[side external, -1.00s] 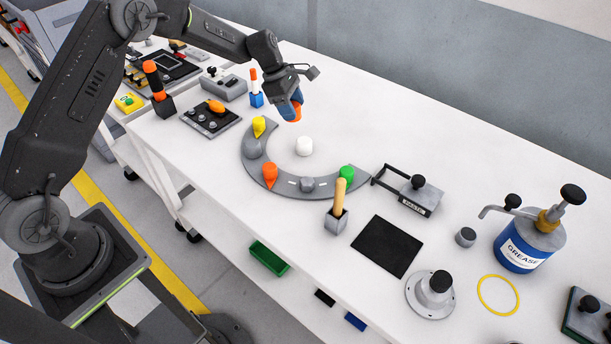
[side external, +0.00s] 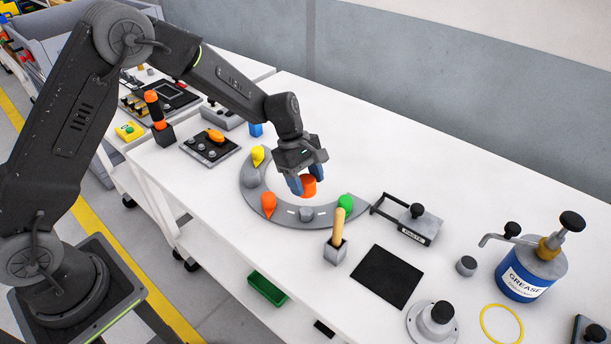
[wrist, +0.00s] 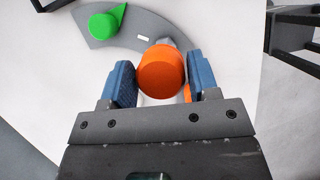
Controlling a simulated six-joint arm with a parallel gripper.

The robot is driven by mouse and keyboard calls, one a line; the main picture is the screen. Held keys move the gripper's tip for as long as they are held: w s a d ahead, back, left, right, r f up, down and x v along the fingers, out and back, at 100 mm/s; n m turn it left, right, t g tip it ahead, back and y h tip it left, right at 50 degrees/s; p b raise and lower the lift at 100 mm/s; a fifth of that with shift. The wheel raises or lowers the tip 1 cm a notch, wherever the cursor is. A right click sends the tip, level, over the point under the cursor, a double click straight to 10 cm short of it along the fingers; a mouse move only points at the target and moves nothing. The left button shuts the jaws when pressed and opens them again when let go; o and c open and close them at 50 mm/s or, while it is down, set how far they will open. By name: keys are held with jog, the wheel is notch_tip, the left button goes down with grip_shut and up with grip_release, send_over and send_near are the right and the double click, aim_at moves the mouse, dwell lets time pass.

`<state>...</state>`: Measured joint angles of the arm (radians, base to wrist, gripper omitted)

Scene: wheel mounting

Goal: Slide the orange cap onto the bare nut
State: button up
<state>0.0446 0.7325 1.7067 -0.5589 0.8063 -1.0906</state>
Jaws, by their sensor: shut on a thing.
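My gripper (side external: 308,181) is shut on an orange cap (side external: 309,186), held above the grey curved strip (side external: 284,218) near its inner edge. In the wrist view the cap (wrist: 161,72) sits between the two blue fingers. A bare grey nut (side external: 306,213) stands on the strip, just in front of the cap; in the wrist view it is mostly hidden behind the cap. Another grey lump (side external: 252,177) is on the strip's left part. Yellow (side external: 258,155), orange (side external: 269,205) and green (side external: 346,202) pointed caps sit along the strip.
A grey holder (side external: 335,251) with a wooden handle stands close in front of the green cap. A paste stand (side external: 416,229) with a black frame is to the right. A black mat (side external: 388,277) lies in front.

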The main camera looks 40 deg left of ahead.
aim_at(308, 211)
jog(key=shift+f, duration=0.1)
jog(key=shift+f, duration=2.8)
jog(key=shift+f, duration=0.45)
jog(key=shift+f, duration=1.4)
jog(key=o, duration=1.1)
jog(key=v, duration=1.3)
jog(key=shift+r, duration=0.4)
